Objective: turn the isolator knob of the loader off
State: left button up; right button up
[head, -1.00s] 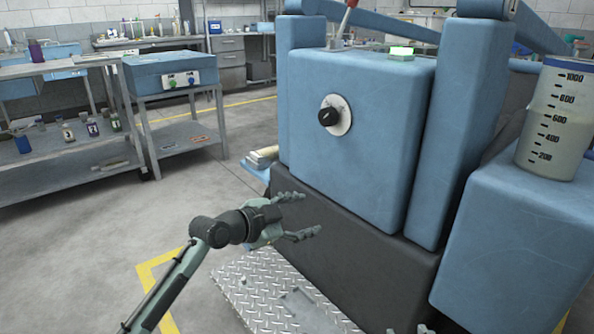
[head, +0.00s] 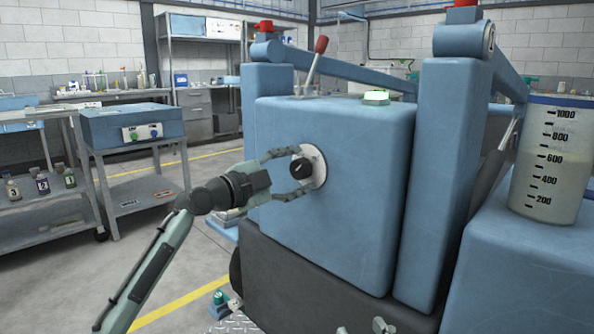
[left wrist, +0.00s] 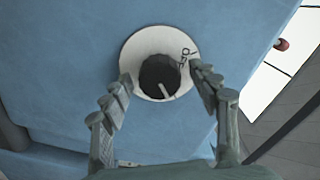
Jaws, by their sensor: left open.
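The loader (head: 360,190) is a large blue machine with a dark lower body. Its isolator knob (head: 301,168) is black, on a round white plate (head: 317,160) on the blue front face. In the left wrist view the knob (left wrist: 159,77) has a pale pointer line toward the lower right, and partly hidden lettering shows on the plate (left wrist: 138,51). My left gripper (head: 292,173) is open, with one finger above the knob and one below in the head view. In the left wrist view its fingers (left wrist: 160,80) flank the knob, apparently without touching it. My right gripper is not identifiable.
A red-tipped lever (head: 318,55) and a lit green-white lamp (head: 376,97) are on top of the loader. A measuring jug (head: 552,160) stands on the right block. A blue box with buttons (head: 135,127) sits on a cart at left. Open floor lies between.

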pick_arm(q)
jog(key=shift+w+d, duration=0.1)
jog(key=shift+w, duration=0.05)
jog(key=c, duration=1.2)
jog(key=shift+o, duration=0.2)
